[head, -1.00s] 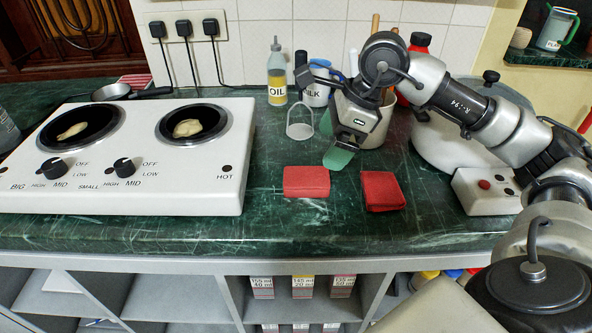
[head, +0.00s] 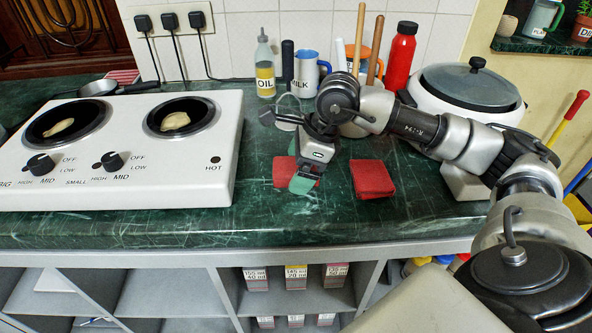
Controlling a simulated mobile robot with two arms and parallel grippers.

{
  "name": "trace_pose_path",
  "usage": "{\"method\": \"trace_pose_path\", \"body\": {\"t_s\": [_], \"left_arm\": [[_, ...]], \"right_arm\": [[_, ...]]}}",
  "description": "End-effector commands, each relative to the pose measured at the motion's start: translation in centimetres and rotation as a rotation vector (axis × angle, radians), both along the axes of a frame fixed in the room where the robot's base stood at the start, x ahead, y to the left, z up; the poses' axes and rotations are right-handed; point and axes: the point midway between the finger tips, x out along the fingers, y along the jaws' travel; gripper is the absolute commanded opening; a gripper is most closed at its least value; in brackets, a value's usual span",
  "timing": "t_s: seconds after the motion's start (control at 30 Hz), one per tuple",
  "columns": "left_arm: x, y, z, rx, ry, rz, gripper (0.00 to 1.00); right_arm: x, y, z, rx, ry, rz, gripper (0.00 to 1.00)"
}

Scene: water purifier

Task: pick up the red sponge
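Two red blocks that look like sponges lie on the green marble counter. The left red sponge (head: 284,172) is partly hidden behind my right gripper. The right red sponge (head: 373,179) lies a short way to its right, in full view. My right gripper (head: 303,181) points down in front of and over the left red sponge, with its green fingertips overlapping it in the picture. I cannot tell whether they touch it or how far apart they are. My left gripper is not in view.
A white two-burner stove (head: 120,185) stands to the left. Behind my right arm are an oil bottle (head: 265,75), a milk jug (head: 308,72) and a red bottle (head: 400,58). A white cooker (head: 470,90) stands at the right. The counter's front strip is clear.

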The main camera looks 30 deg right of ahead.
Motion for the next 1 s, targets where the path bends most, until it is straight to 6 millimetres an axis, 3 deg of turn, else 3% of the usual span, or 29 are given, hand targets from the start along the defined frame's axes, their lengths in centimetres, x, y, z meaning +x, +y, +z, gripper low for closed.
{"method": "trace_pose_path", "body": {"t_s": [0.03,0.37,0.77,1.0], "left_arm": [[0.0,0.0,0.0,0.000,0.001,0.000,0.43],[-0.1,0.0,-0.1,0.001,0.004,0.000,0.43],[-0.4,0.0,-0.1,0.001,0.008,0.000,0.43],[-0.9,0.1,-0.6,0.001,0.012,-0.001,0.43]], "right_arm": [[0.0,0.0,0.0,0.000,0.000,0.000,0.89],[0.0,0.0,0.0,0.000,0.000,0.000,0.41],[0.0,0.0,0.5,0.000,-0.001,0.000,0.41],[0.1,0.0,3.4,0.001,-0.003,0.000,0.41]]}}
